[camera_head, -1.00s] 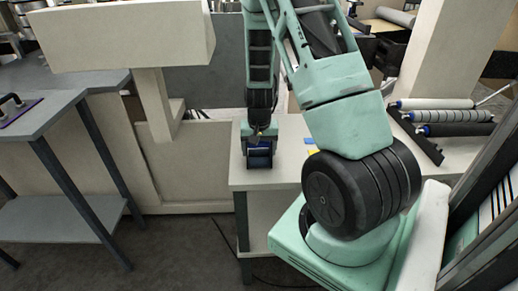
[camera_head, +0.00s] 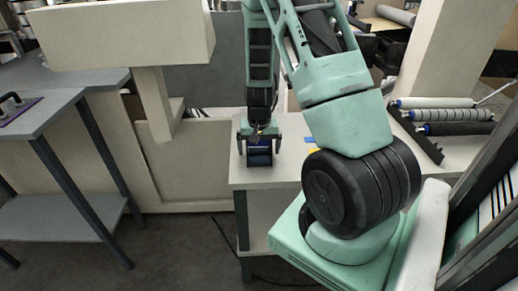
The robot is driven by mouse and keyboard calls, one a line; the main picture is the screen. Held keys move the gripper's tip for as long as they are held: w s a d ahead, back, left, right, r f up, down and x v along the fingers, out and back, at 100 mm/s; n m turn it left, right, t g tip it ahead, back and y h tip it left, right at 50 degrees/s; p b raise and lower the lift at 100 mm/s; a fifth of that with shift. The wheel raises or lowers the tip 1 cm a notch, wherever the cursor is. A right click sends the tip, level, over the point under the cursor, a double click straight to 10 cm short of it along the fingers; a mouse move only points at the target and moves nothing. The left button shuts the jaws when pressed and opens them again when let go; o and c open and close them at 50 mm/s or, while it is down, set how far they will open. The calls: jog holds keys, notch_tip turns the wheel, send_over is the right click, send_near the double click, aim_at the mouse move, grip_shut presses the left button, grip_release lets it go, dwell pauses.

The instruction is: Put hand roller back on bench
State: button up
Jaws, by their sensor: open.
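The hand roller (camera_head: 259,157), a dark blue cylinder, rests on the pale top of the bench (camera_head: 245,180) near its left end. My gripper (camera_head: 259,143) points down right above the roller, with its fingers spread at either side of it. The gripper is open. The fingers and the roller's handle are small and partly hidden, so I cannot tell whether they touch.
My arm covers much of the bench's right part. Several long rollers (camera_head: 440,116) sit on a rack at the right. A grey table (camera_head: 50,115) stands at the left, with open floor before the bench.

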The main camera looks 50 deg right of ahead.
aim_at(259, 157)
notch_tip(259, 157, up, 12)
jog(key=a, duration=0.1)
jog(key=a+r+n+y, duration=0.1)
jog(key=a+r+n, duration=0.15)
jog(key=a, duration=0.75)
jog(key=a+r+n+y, duration=0.1)
jog(key=a+n, duration=0.3)
jog(key=a, duration=0.6)
jog(key=s+a+r+n, duration=0.2)
jog(key=s+a+n, duration=0.3)
jog(key=s+a, duration=0.3)
jog(key=s+a+r+n+g, duration=0.1)
jog(key=s+a+r+n, duration=0.1)
jog(key=s+a+n, duration=0.4)
jog(key=s+a, duration=0.3)
jog(key=a, duration=0.2)
jog(key=shift+a+r, duration=0.15)
jog(key=shift+a, duration=0.15)
